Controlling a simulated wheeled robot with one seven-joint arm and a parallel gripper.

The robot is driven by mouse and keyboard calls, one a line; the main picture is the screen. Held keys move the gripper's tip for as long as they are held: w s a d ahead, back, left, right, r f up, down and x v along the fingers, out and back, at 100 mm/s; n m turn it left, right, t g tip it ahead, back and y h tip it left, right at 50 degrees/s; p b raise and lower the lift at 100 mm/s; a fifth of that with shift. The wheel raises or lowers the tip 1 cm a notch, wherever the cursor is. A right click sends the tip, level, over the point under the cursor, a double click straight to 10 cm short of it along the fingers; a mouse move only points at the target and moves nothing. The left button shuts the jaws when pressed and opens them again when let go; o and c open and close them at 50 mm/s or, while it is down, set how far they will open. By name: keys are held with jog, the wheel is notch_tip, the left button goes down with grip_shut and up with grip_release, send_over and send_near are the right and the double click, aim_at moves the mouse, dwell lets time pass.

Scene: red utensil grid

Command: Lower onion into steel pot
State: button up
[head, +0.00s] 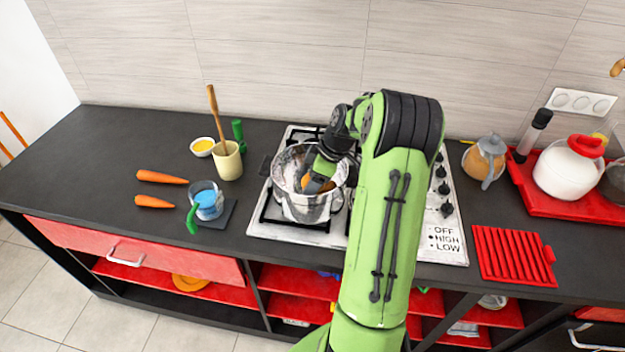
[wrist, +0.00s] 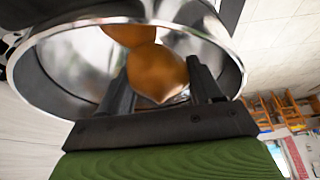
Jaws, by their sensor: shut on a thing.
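The steel pot (head: 303,208) stands on the white stove at the centre of the head view. Its shiny rim and inner wall (wrist: 75,65) fill much of the wrist view. The brown-orange onion (wrist: 157,73) is between the two fingers of my gripper (wrist: 160,82), which is shut on it. The onion also shows as an orange patch inside the pot mouth in the head view (head: 316,185). My fingers reach into the pot opening. A second orange-brown round shape (wrist: 129,34) shows beyond the onion; I cannot tell if it is another onion or a reflection.
The stove (head: 262,222) has knobs on its right side. Left of it are a blue-filled cup (head: 208,203), carrots (head: 160,177) and a wooden utensil holder (head: 228,160). A jar (head: 484,158) and a white kettle (head: 568,172) stand to the right. The far left counter is clear.

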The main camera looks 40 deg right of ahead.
jog(key=o, duration=1.2)
jog(key=shift+w, duration=0.1)
jog(key=p+v, duration=0.3)
jog(key=v, duration=1.2)
jog(key=shift+s+d+r, duration=0.1)
jog(key=shift+s+r, duration=0.15)
jog(key=shift+r, duration=0.05)
jog(key=s+a+r+m+h, duration=0.1)
jog(key=a+r+m, duration=0.15)
jog(key=a, duration=0.95)
jog(key=s+a+r+m+h, duration=0.15)
jog(key=a+r, duration=0.25)
jog(key=a, duration=0.7)
jog(key=s+a+f+m, duration=0.1)
jog(key=s+a, duration=0.1)
jog(key=s, duration=0.2)
jog(key=s+a+m+t, duration=0.1)
jog(key=s+a, duration=0.1)
jog(key=s, duration=0.2)
jog(key=s+a+f+m+t, duration=0.1)
jog(key=s+a, duration=0.1)
jog(key=s, duration=0.3)
jog(key=shift+s+a+f+m, duration=0.15)
jog(key=shift+a+f+m, duration=0.1)
jog(key=shift+f+m, duration=0.05)
